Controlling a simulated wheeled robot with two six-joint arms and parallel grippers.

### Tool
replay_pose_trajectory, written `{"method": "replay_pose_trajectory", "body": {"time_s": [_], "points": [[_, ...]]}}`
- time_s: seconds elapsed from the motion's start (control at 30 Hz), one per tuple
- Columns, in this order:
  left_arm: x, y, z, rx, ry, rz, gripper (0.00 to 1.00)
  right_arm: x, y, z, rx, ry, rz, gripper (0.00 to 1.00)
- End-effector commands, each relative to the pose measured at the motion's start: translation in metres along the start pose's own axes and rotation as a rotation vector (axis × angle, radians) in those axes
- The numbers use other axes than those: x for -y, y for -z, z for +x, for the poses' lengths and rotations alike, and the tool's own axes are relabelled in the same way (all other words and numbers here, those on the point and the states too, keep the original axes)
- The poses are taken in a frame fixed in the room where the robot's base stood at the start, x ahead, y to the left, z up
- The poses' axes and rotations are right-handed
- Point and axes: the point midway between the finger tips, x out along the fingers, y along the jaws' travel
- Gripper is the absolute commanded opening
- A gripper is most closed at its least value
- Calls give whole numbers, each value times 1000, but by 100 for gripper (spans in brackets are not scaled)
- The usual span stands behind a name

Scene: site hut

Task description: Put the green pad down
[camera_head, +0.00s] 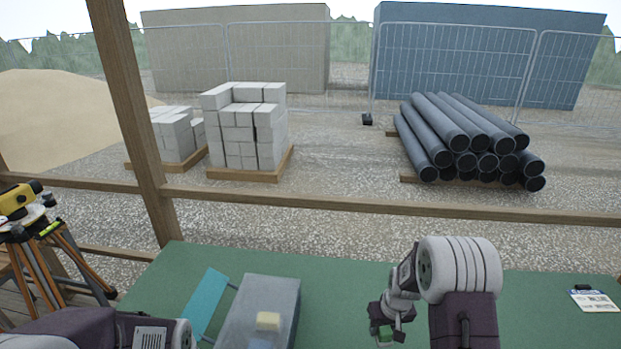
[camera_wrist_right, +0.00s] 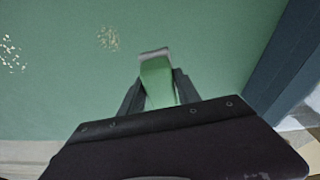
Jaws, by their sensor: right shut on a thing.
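The green pad (camera_wrist_right: 158,85) has a pale grey end and is held between the two fingers of my right gripper (camera_wrist_right: 157,92) in the right wrist view. In the head view the green pad (camera_head: 385,333) shows small at the tip of my right gripper (camera_head: 388,338), over the green table top (camera_head: 345,285). I cannot tell whether the pad touches the table. Part of my left arm shows at the bottom left of the head view, but its gripper does not show.
A paper on a clipboard (camera_head: 594,301) lies at the far right. The table between box and right gripper looks clear.

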Motion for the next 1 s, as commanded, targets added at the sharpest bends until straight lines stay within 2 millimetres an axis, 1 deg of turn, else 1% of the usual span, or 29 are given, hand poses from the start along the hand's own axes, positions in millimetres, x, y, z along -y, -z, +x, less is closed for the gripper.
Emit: {"method": "replay_pose_trajectory", "body": {"time_s": [0.03, 0.07, 0.1, 0.17, 0.2, 0.27, 0.3, 0.37, 0.43, 0.53, 0.7, 1.0], "points": [[0, 0, 0, 0, 0, 0, 0, 7, 8, -10, -7, 3, -17, 0], [0, 0, 0, 0, 0, 0, 0, 12, 10, -17, -8, 5, -32, 0], [0, 0, 0, 0, 0, 0, 0, 20, 10, -28, -8, 10, -57, 0], [0, 0, 0, 0, 0, 0, 0, 33, 5, -43, -6, 17, -88, 0], [0, 0, 0, 0, 0, 0, 0, 41, -1, -52, -6, 20, -102, 0], [0, 0, 0, 0, 0, 0, 0, 52, -14, -64, -4, 23, -114, 0], [0, 0, 0, 0, 0, 0, 0, 57, -25, -71, -3, 24, -115, 0], [0, 0, 0, 0, 0, 0, 0, 63, -42, -78, -1, 22, -105, 0], [0, 0, 0, 0, 0, 0, 0, 64, -61, -80, 1, 17, -81, 0], [0, 0, 0, 0, 0, 0, 0, 63, -80, -77, 2, 8, -35, 0], [0, 0, 0, 0, 0, 0, 0, 62, -80, -76, -2, 0, 7, 0], [0, 0, 0, 0, 0, 0, 0, 62, -81, -76, -1, 1, 4, 0]]}}
